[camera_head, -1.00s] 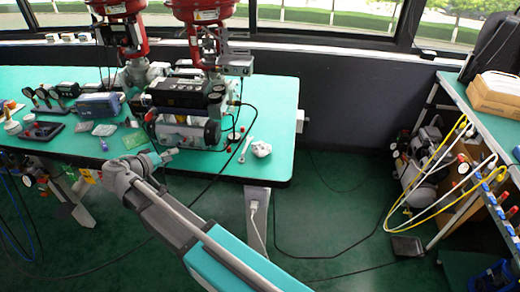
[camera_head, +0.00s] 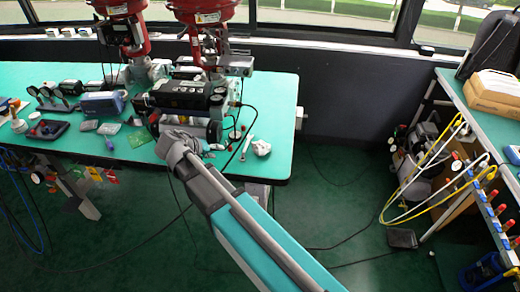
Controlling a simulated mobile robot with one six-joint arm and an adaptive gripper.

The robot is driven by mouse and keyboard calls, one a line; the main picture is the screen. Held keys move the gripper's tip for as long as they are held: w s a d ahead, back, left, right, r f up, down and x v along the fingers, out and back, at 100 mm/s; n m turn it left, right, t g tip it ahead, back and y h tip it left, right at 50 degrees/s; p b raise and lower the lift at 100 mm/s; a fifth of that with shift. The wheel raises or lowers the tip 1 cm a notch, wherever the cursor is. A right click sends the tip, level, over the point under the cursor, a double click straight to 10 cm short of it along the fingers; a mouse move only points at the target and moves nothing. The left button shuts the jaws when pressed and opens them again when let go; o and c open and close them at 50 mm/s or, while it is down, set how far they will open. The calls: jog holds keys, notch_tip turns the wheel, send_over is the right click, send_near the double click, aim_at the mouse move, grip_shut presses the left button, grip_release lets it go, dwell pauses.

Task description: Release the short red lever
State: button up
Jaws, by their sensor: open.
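My arm reaches in from the lower right, and its grey end with my gripper (camera_head: 200,148) is at the table's front edge, in front of the valve positioner assembly (camera_head: 185,97). The fingers are small and partly hidden by the wrist, but the gripper is open. I see nothing held in it. The assembly has a black box, a silver cylinder and gauges below tall red actuators (camera_head: 205,10). Small red parts (camera_head: 236,128) show at its right side. They are too small to tell whether one is the short red lever.
The green table (camera_head: 270,95) also holds a wrench (camera_head: 247,147), a white fitting (camera_head: 262,148), a green board (camera_head: 139,139) and a blue device (camera_head: 102,104). A black cable hangs over the front edge. A side bench (camera_head: 505,130) with hoses stands right. Floor between is mostly clear.

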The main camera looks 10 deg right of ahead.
jog(key=s+d+r+g+y+p, duration=0.1)
jog(key=s+d+g+y+p, duration=0.1)
jog(key=d, duration=0.5)
jog(key=s+d+r+m+g+y+p, duration=0.1)
jog(key=s+d+r+g+y+p, duration=0.1)
jog(key=s+d+p, duration=0.3)
jog(key=shift+d+r+y+p, duration=0.15)
jog(key=shift+d+y+p, duration=0.35)
jog(key=shift+d, duration=0.45)
jog(key=shift+g, duration=0.3)
jog(key=s+d+y+p, duration=0.1)
jog(key=s+d+y, duration=0.2)
jog(key=s+d, duration=0.1)
jog(key=shift+s+d+r+m+g+p, duration=0.25)
jog(key=shift+s+d+m+g+p, duration=0.05)
jog(key=shift+s+g, duration=0.1)
jog(key=shift+w+a, duration=0.1)
